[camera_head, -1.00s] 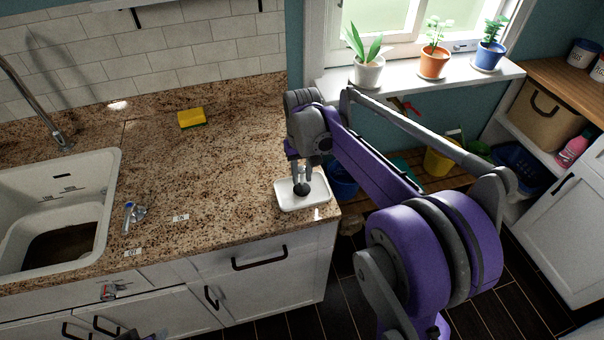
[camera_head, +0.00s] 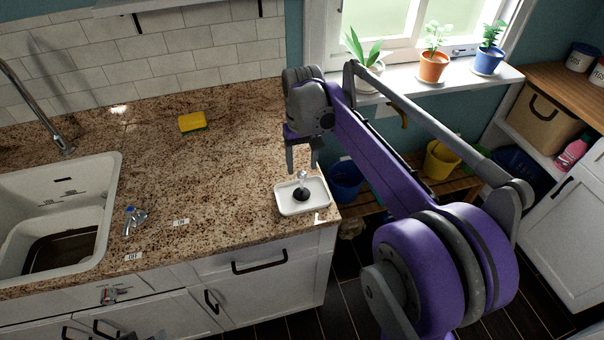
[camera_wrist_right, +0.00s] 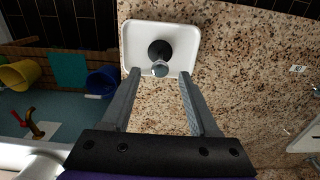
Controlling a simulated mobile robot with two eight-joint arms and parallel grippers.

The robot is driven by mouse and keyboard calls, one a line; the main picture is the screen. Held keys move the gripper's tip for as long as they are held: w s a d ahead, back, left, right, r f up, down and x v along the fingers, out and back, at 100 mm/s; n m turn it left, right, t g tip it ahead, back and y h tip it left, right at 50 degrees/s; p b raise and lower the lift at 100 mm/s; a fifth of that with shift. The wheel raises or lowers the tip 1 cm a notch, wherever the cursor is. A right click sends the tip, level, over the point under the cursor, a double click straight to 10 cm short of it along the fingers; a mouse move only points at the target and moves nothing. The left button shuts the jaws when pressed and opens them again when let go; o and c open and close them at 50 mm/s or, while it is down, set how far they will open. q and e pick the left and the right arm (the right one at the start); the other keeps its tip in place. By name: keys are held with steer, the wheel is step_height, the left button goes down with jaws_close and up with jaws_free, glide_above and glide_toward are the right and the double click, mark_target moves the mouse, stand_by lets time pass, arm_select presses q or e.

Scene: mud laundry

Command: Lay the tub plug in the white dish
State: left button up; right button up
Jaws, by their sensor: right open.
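The tub plug (camera_head: 301,192), black with a light metal knob on top, rests inside the white dish (camera_head: 319,206) at the right front corner of the granite counter. In the right wrist view the plug (camera_wrist_right: 159,49) stands within the rim of the dish (camera_wrist_right: 189,30), clear of the fingers. My right gripper (camera_head: 303,170) is open and empty, above and just behind the dish; its spread fingers also show in the right wrist view (camera_wrist_right: 160,75).
A sink (camera_head: 112,170) with a faucet is at the left. A yellow sponge (camera_head: 192,121) lies at the back of the counter, and a small blue-and-metal tap (camera_head: 134,216) is near the sink. Potted plants stand on the windowsill (camera_head: 400,92). The counter's middle is clear.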

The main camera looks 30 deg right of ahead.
step_height(320, 180, up, 5)
steer(key=shift+r, duration=0.35)
steer(key=s+a+f+n+t, duration=0.1)
steer(key=s+a+f+t, duration=0.1)
steer(key=s, duration=0.4)
steer(key=s+a+f+n+t, duration=0.1)
steer(key=s+a+f+t, duration=0.1)
steer(key=s+a+f, duration=0.3)
steer(key=s+a+f+t, duration=0.1)
steer(key=s+a+f, duration=0.2)
steer(key=s+f, duration=0.4)
steer(key=shift+s+a+n+t, duration=0.2)
steer(key=shift+s+n+t, duration=0.2)
steer(key=shift+s, duration=0.45)
